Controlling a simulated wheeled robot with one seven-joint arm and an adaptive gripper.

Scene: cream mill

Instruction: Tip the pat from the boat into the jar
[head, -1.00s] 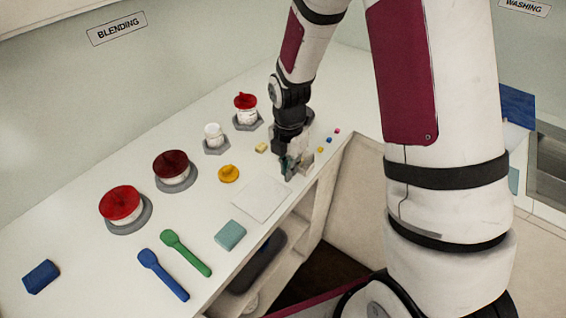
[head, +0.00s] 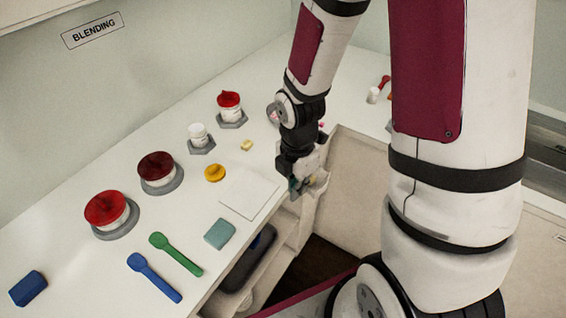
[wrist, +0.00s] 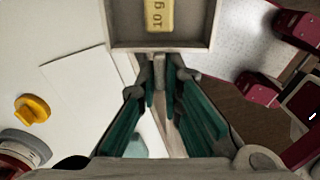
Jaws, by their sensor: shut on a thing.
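My gripper (wrist: 166,78) is shut on the handle of a pale open boat (wrist: 122,28). A yellow pat marked "10 g" (wrist: 159,16) lies in the boat. In the head view my gripper (head: 297,186) is by the counter's front edge, with the boat (head: 319,178) small and partly hidden there. A white jar (head: 198,136) without a coloured lid stands on a grey base to the back left of my gripper, well apart from it. I cannot see into the jar. An orange-yellow knobbed lid (head: 215,173) lies on the counter; it also shows in the wrist view (wrist: 33,109).
Red-lidded jars (head: 231,107) (head: 107,208) and a dark-red-lidded jar (head: 157,169) stand on grey bases. A small yellow block (head: 246,145), a white sheet (head: 249,194), a teal block (head: 219,234), green (head: 177,254) and blue (head: 153,277) scoops lie on the counter. Open shelves are below its front edge.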

